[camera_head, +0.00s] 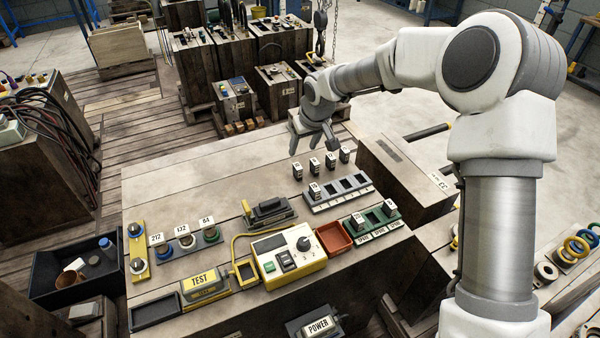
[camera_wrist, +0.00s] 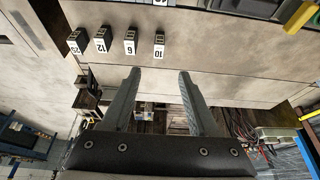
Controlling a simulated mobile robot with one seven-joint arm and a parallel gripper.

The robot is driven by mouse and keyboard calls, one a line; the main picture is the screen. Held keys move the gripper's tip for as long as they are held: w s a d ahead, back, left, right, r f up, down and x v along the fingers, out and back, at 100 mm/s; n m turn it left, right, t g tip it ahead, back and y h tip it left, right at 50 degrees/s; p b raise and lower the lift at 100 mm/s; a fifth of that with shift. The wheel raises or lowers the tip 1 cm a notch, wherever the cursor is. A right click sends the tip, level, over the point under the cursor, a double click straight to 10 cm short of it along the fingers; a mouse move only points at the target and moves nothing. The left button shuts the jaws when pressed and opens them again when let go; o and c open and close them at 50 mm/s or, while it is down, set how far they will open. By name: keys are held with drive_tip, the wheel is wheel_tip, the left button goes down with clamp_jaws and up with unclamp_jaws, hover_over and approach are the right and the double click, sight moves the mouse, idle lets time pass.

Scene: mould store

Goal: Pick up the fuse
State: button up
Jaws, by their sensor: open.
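Several small black fuses with white number labels stand upright in a row on the bench top: the first (camera_head: 297,172), the second (camera_head: 314,168), the third (camera_head: 330,161) and the fourth (camera_head: 345,155). In the wrist view they read 25 (camera_wrist: 77,43), 12 (camera_wrist: 103,40), 6 (camera_wrist: 130,41) and 10 (camera_wrist: 159,45). Another fuse (camera_head: 314,190) sits in the left slot of a grey rack (camera_head: 345,203). My gripper (camera_head: 322,138) is open and empty, behind the row. In the wrist view my fingers (camera_wrist: 159,73) are apart, lined up with the 10 fuse, nothing between them.
A green rack (camera_head: 376,230) marked SPARE holds two fuses. A red tray (camera_head: 333,238) and a yellow tester (camera_head: 288,258) stand at the front, with a black device (camera_head: 268,212) behind. The bench top (camera_head: 190,180) at the left rear is clear. A wooden box (camera_head: 403,180) stands to the right.

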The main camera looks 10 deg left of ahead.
sight(298, 167)
drive_tip(key=b+x, duration=0.1)
drive_tip(key=x, duration=1)
drive_tip(key=b+x, duration=0.1)
drive_tip(key=x, duration=0.1)
drive_tip(key=shift+s+d+f, duration=0.15)
drive_tip(key=shift+d+f, duration=0.1)
clamp_jaws()
